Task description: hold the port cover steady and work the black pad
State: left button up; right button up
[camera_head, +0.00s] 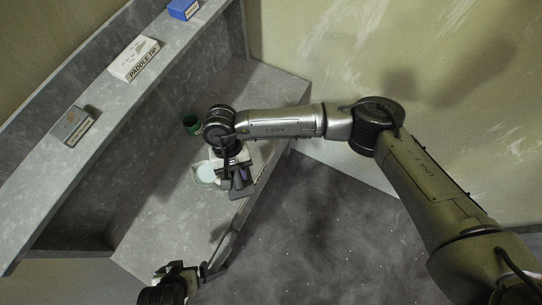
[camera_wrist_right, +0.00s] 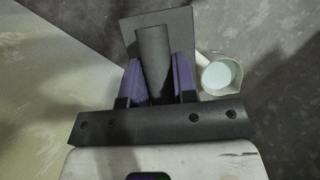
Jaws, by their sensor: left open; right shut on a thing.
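My right gripper (camera_head: 240,178) is shut on a dark upright cylinder over a flat square plate, apparently the black pad (camera_wrist_right: 152,62). In the right wrist view its purple finger pads (camera_wrist_right: 157,82) stand on both sides of the cylinder. My left gripper (camera_head: 183,270) is open and empty at the counter's near end, well apart from both.
A raised shelf (camera_head: 105,115) carries a grey box (camera_head: 73,126), a white box (camera_head: 134,58) and a blue box (camera_head: 183,9). The counter's front left is bare.

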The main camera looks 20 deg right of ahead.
jog(key=w+a+f+m, duration=0.1)
jog(key=w+a+f+m+y, duration=0.1)
jog(key=w, duration=0.1)
jog(key=w+f+m, duration=0.1)
jog(key=f, duration=0.1)
jog(key=shift+w+a+m+y, duration=0.15)
jog(key=shift+a+m+y, duration=0.15)
jog(key=shift+a+m, duration=0.1)
jog(key=w+d+f+m+t, duration=0.2)
jog(key=w+f+m+t, duration=0.1)
jog(key=w+m, duration=0.4)
jog(key=w+d+f+m+t+h, duration=0.1)
jog(key=w+m, duration=0.6)
jog(key=m, duration=0.7)
jog(key=w+d+f+m+t, duration=0.4)
jog(key=w+m, duration=0.4)
jog(key=m, duration=0.3)
jog(key=shift+d+f+t+h, duration=0.2)
jog(key=shift+f+t+h, duration=0.1)
jog(key=shift+t, duration=0.5)
